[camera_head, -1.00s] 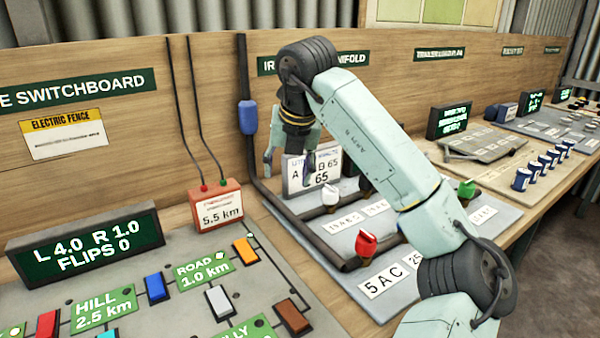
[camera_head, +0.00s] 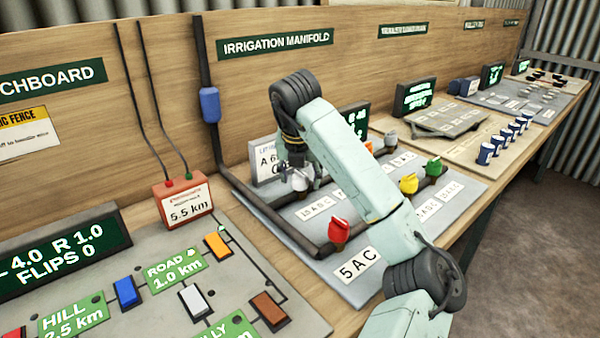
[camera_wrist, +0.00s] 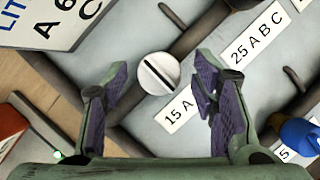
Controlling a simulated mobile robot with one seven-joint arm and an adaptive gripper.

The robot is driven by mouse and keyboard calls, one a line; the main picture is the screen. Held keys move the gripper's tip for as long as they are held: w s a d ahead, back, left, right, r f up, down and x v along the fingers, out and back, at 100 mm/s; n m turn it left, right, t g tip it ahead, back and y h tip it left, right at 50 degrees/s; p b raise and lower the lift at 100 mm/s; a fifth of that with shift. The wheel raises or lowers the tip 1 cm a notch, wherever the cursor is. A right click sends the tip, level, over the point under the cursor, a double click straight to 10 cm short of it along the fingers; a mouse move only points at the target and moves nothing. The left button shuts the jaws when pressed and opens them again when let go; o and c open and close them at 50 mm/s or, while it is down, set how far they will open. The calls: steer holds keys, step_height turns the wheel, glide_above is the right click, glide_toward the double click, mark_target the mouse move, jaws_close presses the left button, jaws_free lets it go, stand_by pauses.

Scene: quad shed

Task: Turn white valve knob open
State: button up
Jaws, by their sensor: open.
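The white valve knob (camera_wrist: 158,73) is round with a dark slot across its top, set on a dark pipe of the irrigation manifold board. In the wrist view it lies between and just beyond the two purple-padded fingers of my gripper (camera_wrist: 162,84), which are apart and hold nothing. In the head view my gripper (camera_head: 288,182) is down at the white knob (camera_head: 303,179), which is partly hidden by the fingers. Contact cannot be told. A label "15 A" (camera_wrist: 178,108) is beside the knob.
A red knob (camera_head: 339,231), a yellow knob (camera_head: 408,184) and a green knob (camera_head: 434,167) stand on the same board. A blue knob (camera_wrist: 298,132) is at lower right in the wrist view. A white sign (camera_head: 264,160) stands behind the gripper.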

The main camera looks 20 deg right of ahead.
steer(key=shift+f, duration=0.15)
steer(key=shift+c, duration=0.4)
steer(key=c, duration=1.1)
steer(key=shift+o, duration=0.2)
